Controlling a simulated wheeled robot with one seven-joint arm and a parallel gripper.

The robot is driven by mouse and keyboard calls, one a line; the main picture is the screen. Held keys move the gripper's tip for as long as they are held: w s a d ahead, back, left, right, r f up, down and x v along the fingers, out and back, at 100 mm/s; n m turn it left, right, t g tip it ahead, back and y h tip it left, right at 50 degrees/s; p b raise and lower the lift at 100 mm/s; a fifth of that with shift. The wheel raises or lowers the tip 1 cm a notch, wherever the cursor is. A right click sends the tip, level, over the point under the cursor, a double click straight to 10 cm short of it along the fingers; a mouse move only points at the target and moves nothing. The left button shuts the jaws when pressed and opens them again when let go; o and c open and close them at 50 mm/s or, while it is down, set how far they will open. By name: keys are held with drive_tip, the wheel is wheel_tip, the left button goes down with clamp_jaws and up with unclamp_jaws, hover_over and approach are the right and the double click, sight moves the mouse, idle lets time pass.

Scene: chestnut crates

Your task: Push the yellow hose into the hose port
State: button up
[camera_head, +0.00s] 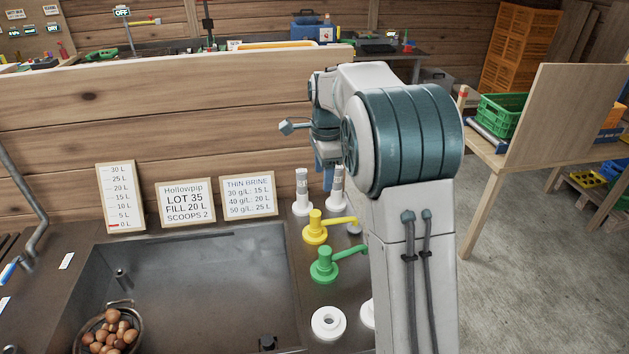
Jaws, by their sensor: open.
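A yellow fitting (316,228) with a round base and a thin arm pointing right stands on the counter right of the basin. It is the only yellow hose-like piece here; I cannot tell if it is the hose's end. A white ring (328,322) with a hole lies nearer on the same strip; it may be the hose port, but I cannot be sure. My gripper (325,178) shows only partly, above and behind the yellow fitting, close to the white posts. It is open, apart from the yellow fitting, and my arm hides much of it.
A green fitting (324,264) stands just in front of the yellow one. Two white posts (301,192) stand behind. The basin (200,275) holds a basket of chestnuts (108,334). Signs (185,203) lean against the wooden wall (150,125). Floor (540,250) is clear at right.

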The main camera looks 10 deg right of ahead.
sight(316, 213)
drive_tip(key=w+f+m, duration=0.1)
drive_tip(key=w+f, duration=0.1)
drive_tip(key=f, duration=0.4)
drive_tip(key=w+f+m, duration=0.1)
drive_tip(key=w+f, duration=0.1)
drive_tip(key=f, duration=0.5)
drive_tip(key=w+f+m, duration=0.1)
drive_tip(key=w+f, duration=0.1)
drive_tip(key=f, duration=0.4)
drive_tip(key=shift+a+f+m+g, duration=0.3)
drive_tip(key=shift+a+f+m, duration=0.1)
clamp_jaws()
drive_tip(key=shift+r+p, duration=0.6)
drive_tip(key=shift+r, duration=0.05)
